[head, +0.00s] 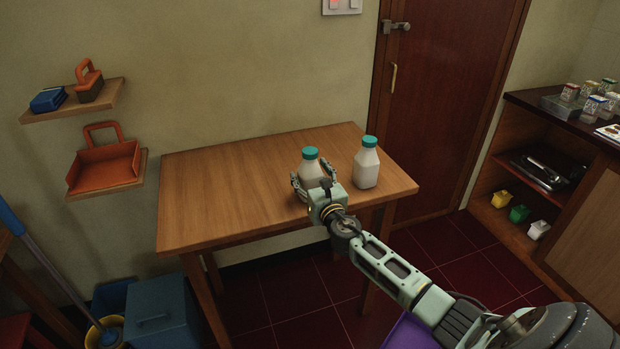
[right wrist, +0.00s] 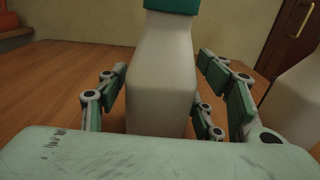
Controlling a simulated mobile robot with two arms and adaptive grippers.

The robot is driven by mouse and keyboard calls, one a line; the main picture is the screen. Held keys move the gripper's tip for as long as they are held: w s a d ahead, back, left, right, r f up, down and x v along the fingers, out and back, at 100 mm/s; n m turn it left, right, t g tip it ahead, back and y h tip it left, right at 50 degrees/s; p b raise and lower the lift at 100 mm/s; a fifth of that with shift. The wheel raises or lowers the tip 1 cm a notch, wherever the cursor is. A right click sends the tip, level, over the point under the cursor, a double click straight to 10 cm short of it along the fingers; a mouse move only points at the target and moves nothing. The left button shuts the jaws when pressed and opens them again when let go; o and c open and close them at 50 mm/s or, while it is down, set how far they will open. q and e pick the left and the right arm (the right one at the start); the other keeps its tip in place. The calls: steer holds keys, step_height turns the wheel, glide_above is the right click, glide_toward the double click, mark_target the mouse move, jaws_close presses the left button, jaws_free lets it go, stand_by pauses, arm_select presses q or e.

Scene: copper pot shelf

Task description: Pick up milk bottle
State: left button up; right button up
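Two white milk bottles with teal caps stand upright on a wooden table (head: 225,190). The left bottle (head: 311,167) is at my right gripper (head: 311,183), partly hidden by it. In the right wrist view this bottle (right wrist: 161,75) stands between the gripper's fingers (right wrist: 163,105). The fingers are spread on both sides, with a gap visible at least on the left. The second bottle (head: 367,165) stands a little to the right, outside the fingers; it also shows at the right edge of the right wrist view (right wrist: 298,105). My left gripper is not in view.
The table's left half is bare. A wooden door (head: 440,110) stands behind its right end. Wall shelves at left hold an orange dustpan (head: 103,168) and a brush (head: 88,82). A dark counter (head: 530,105) with small jars stands at far right.

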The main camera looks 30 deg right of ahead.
steer(key=c, duration=1.3)
steer(key=shift+r, duration=0.25)
